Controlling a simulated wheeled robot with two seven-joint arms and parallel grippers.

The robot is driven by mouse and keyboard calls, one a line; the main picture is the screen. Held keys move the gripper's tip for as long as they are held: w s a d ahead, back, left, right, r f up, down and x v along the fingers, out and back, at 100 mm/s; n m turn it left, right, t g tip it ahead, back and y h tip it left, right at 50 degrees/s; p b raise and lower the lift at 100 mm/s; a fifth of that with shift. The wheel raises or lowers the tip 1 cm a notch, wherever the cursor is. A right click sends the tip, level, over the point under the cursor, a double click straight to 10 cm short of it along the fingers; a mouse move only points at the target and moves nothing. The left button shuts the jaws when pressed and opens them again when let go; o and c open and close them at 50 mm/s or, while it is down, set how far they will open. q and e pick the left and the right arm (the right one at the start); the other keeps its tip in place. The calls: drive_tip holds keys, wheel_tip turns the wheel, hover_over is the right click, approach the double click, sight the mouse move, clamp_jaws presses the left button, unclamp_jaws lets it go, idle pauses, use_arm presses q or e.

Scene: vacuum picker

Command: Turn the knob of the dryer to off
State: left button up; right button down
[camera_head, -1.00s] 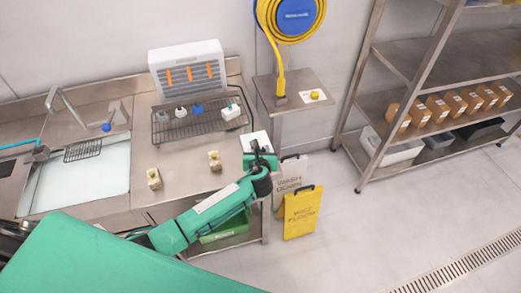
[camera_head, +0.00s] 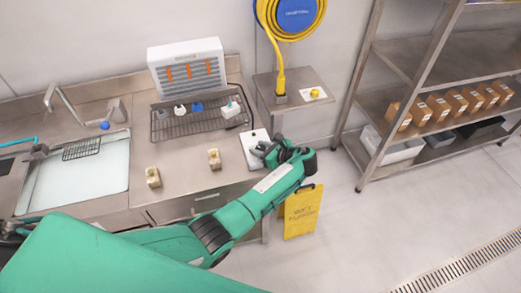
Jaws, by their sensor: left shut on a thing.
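The dryer (camera_head: 188,65) is a white box with a grille and orange strips, at the back of the steel counter. A white control panel (camera_head: 247,141) lies at the counter's right end, with a dark cable running up from it toward the dryer. My left gripper (camera_head: 259,150) is over the panel's right side, shut on the knob. The gripper hides the knob, so I cannot see its setting. My right gripper is not in view.
A wire rack (camera_head: 196,121) with small bottles stands before the dryer. Two beige blocks (camera_head: 214,159) lie left of the panel. A side table with a yellow button (camera_head: 314,92) stands behind, a yellow floor sign (camera_head: 301,213) below right. A sink (camera_head: 75,175) is at left.

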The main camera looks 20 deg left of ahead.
use_arm(q)
drive_tip(key=shift+n+g+y+b, duration=0.4)
drive_tip(key=shift+n+g+b, duration=0.15)
drive_tip(key=shift+n+g, duration=0.75)
drive_tip(key=o, duration=1)
drive_tip(key=shift+c, duration=0.2)
